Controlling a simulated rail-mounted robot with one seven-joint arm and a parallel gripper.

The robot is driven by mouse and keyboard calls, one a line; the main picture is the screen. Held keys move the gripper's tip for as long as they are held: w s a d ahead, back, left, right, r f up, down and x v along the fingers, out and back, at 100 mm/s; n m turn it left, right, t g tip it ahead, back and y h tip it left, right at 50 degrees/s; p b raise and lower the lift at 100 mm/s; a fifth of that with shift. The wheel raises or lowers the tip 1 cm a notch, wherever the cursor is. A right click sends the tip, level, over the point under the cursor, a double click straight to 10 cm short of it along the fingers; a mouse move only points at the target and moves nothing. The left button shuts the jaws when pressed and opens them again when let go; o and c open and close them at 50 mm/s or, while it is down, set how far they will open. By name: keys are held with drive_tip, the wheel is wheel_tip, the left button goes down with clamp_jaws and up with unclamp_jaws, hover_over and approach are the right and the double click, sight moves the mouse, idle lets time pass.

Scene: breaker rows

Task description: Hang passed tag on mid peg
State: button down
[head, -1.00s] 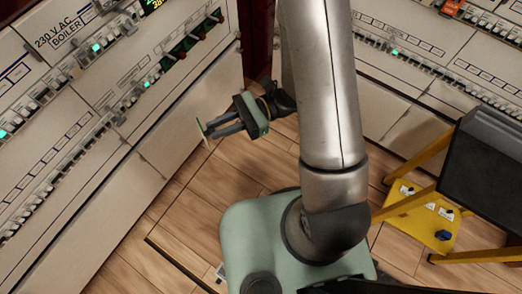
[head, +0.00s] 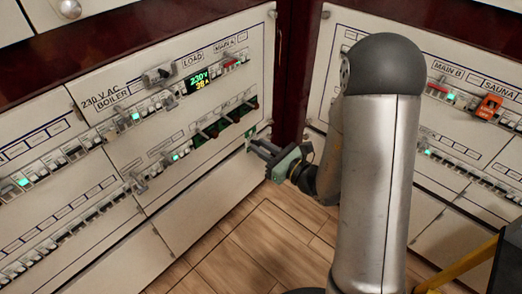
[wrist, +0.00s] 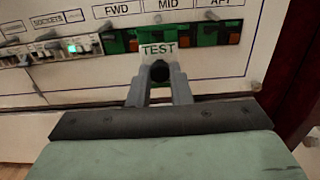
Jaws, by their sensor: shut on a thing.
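My gripper (head: 256,146) is shut on a small white tag; the tag's face (wrist: 157,49) reads TEST in the wrist view. A dark round part shows between the fingertips (wrist: 159,72). In the head view the tag (head: 250,140) is small and partly hidden by the fingers. It is right of and below the peg row. In the wrist view the tag overlaps the green peg row beneath the MID label (wrist: 168,4), slightly left of it. The tag hides part of the row. I cannot tell whether it touches the panel. The pegs (head: 225,119) stick out from dark green plates.
The left breaker panel (head: 190,210) carries rows of switches, lit green lamps and a display (head: 199,80). The right panel (head: 365,105) has an orange device (head: 489,106). A dark red post (head: 296,70) stands between the panels. Wooden floor (head: 270,240) lies below.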

drive_tip(key=shift+s+d, duration=0.1)
drive_tip(key=shift+s+d, duration=0.1)
drive_tip(key=shift+x, duration=2.95)
drive_tip(key=shift+x, duration=1.2)
drive_tip(key=c, duration=1.2)
unclamp_jaws()
drive_tip(key=shift+c, duration=0.2)
drive_tip(key=p, duration=0.8)
approach(252, 141)
drive_tip(key=shift+s+d+f, duration=0.2)
drive_tip(key=shift+s+d, duration=0.3)
drive_tip(key=shift+d, duration=0.15)
drive_tip(key=shift+s+d+f, duration=0.15)
drive_tip(key=shift+s+d, duration=0.3)
drive_tip(key=shift+d, duration=0.2)
